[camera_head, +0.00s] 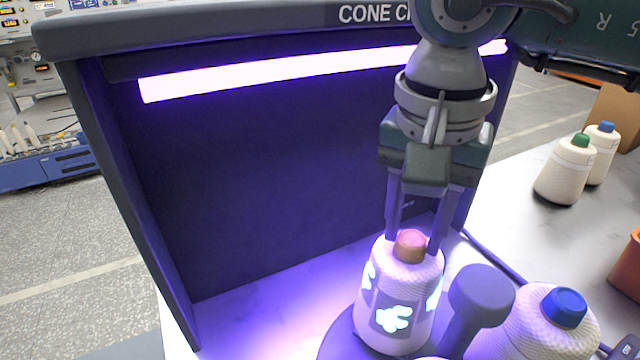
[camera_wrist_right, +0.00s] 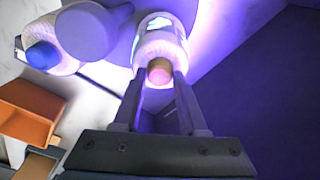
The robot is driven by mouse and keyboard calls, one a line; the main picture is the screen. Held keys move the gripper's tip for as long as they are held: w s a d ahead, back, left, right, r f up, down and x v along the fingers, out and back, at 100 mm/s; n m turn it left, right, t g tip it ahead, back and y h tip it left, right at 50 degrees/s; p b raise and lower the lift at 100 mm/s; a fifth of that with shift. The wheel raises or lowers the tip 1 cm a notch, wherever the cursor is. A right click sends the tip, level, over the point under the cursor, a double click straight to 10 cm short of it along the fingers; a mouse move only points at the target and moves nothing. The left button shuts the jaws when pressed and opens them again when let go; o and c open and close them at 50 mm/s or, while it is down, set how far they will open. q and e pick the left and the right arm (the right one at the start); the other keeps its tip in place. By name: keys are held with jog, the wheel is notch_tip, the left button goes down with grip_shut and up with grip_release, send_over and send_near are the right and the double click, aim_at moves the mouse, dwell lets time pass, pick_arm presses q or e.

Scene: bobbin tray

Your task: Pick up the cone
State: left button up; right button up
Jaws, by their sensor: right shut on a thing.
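A white yarn cone (camera_head: 400,300) with a brownish-orange tip and glowing cyan-white patches stands upright under the violet light, on a dark round plate (camera_head: 340,338). My right gripper (camera_head: 413,240) comes down from above and is shut on the cone at its top, one finger on either side of the tip. In the right wrist view the same cone (camera_wrist_right: 162,42) shows between the fingers (camera_wrist_right: 158,80). My left gripper is not in view.
A dark knobbed post (camera_head: 482,295) and a blue-tipped cone (camera_head: 540,325) stand close on the right. The hood's dark back wall (camera_head: 270,170) rises behind. A green-tipped cone (camera_head: 566,172), another blue-tipped cone (camera_head: 603,150) and an orange bin (camera_head: 628,268) are farther right.

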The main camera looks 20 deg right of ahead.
grip_shut()
dwell(0.8)
